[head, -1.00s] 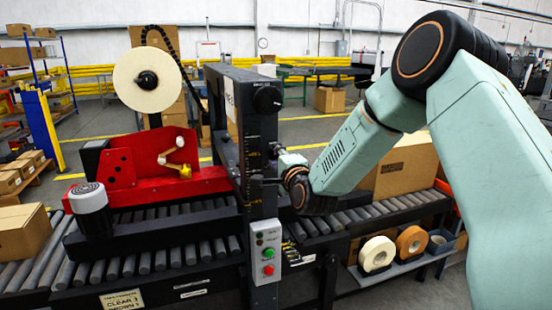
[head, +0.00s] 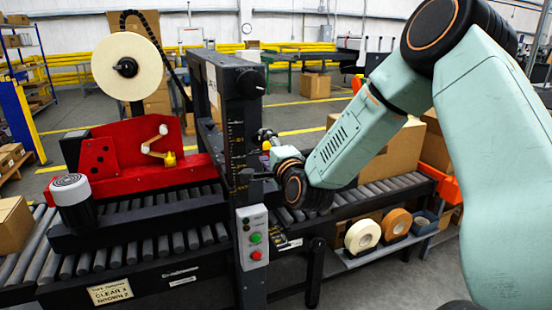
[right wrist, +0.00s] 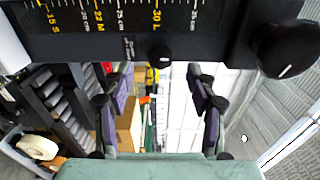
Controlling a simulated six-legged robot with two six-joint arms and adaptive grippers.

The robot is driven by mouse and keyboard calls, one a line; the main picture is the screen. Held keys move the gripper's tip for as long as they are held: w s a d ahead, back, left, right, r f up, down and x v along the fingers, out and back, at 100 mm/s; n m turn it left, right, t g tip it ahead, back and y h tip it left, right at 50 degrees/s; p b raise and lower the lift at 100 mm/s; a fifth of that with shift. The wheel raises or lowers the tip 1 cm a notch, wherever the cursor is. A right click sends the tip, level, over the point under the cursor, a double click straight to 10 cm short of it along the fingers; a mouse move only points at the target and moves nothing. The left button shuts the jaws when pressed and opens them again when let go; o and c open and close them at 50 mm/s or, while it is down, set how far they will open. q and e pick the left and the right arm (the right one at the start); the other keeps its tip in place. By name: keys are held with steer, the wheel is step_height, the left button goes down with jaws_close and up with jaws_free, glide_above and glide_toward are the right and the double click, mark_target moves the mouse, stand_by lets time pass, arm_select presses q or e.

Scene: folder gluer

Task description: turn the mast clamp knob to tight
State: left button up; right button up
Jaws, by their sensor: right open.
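A large round black knob (head: 250,83) with a white pointer line sits near the top of the dark mast (head: 237,135). In the right wrist view it shows at the upper right (right wrist: 285,48). A smaller black knob (right wrist: 160,55) sits on the mast face beside the yellow and white scale. I cannot read which label marks the clamp. My right gripper (head: 258,175) is at the mast, below the large knob. In the right wrist view my right gripper (right wrist: 158,78) is open and empty, its fingers spread around the small knob's line. My left gripper is not in view.
A control box with green and red buttons (head: 254,238) is on the mast below my gripper. A red tape head (head: 135,155) stands left over the rollers (head: 130,255).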

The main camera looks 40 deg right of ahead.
steer(key=v, duration=0.8)
stand_by(0.4)
steer(key=s+a+f+n+g+y+b, duration=0.1)
steer(key=s+a+f+n+g+y, duration=0.1)
steer(key=s+a+f+n+g, duration=0.65)
steer(key=s+a+f+n+y+b, duration=0.1)
steer(key=a+f+n+y, duration=0.3)
steer(key=f, duration=1)
steer(key=s+a+f+n+g+b, duration=0.1)
steer(key=s+f+n+g, duration=0.3)
steer(key=s+f, duration=0.5)
steer(key=s+a+f+n+g+h+b, duration=0.1)
steer(key=s+f+n+g, duration=0.2)
steer(key=s+f, duration=0.7)
steer(key=s+g, duration=0.2)
steer(key=s, duration=0.5)
steer(key=shift+s+a+f+n+h+b, duration=0.15)
steer(key=shift+s+f+n+h+b, duration=0.1)
steer(key=shift+n+h+b, duration=0.1)
